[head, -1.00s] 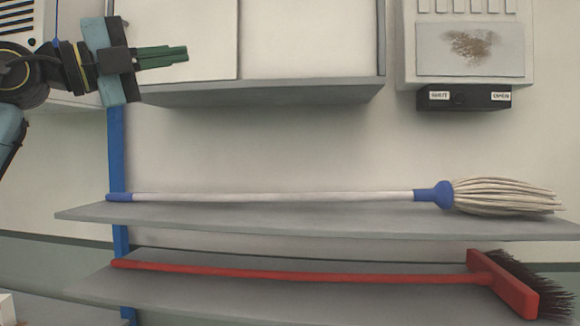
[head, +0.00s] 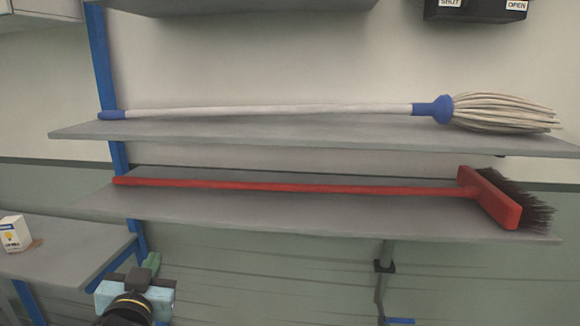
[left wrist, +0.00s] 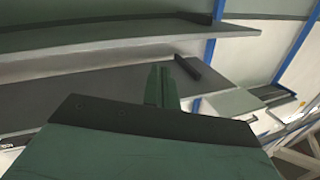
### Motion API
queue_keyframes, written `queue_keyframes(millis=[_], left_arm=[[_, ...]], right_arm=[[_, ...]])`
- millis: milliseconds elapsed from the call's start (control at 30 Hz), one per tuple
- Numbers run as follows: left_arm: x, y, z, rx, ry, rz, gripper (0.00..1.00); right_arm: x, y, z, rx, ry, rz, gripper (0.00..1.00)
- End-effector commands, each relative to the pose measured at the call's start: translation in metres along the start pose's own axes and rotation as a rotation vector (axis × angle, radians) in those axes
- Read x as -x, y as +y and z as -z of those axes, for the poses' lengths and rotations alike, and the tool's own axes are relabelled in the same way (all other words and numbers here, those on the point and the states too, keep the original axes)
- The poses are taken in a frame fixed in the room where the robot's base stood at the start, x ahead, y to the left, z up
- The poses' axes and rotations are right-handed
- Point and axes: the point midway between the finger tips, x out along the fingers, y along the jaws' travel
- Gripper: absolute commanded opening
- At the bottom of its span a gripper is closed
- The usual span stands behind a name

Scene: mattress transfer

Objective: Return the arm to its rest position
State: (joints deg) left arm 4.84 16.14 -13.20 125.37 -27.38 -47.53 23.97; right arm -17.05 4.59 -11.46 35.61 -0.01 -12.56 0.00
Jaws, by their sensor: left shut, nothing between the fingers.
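My left gripper (head: 150,262) is low at the left in the head view, below the lower shelf, with its green fingers pointing up and away. In the left wrist view its green fingers (left wrist: 160,84) lie close together, shut with nothing between them. It touches nothing that I can see. My right gripper is in neither view.
A white mop with blue fittings (head: 270,110) lies on the upper grey shelf (head: 300,131). A red broom (head: 300,187) lies on the lower shelf (head: 330,218). A small box (head: 15,234) stands on a side shelf (head: 75,258) at left. A black box (head: 475,10) is on the wall.

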Motion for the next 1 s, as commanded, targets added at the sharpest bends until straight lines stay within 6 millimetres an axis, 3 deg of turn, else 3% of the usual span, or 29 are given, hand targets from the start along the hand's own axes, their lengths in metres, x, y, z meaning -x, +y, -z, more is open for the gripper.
queue_keyframes(millis=[33, 100, 200, 300, 500, 700, 1000], left_arm=[[0.019, 0.005, -0.038, 0.011, -0.13, -0.015, 0.0], [0.048, 0.011, -0.083, 0.013, -0.301, -0.044, 0.0], [0.096, 0.02, -0.138, 0.01, -0.529, -0.099, 0.0], [0.141, 0.028, -0.175, 0.002, -0.712, -0.16, 0.0], [0.221, 0.039, -0.217, -0.013, -0.983, -0.279, 0.0], [0.293, 0.046, -0.238, -0.024, -1.198, -0.403, 0.0], [0.273, 0.072, -0.328, -0.033, -1.22, -0.405, 0.0]], right_arm=[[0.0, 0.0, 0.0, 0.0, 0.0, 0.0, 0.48], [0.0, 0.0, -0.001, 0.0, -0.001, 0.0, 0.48], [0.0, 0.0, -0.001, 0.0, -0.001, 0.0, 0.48], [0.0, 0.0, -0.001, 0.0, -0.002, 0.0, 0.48], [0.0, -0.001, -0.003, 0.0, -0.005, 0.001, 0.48], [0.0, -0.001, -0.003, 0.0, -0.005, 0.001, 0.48], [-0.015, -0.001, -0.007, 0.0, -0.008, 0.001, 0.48]])
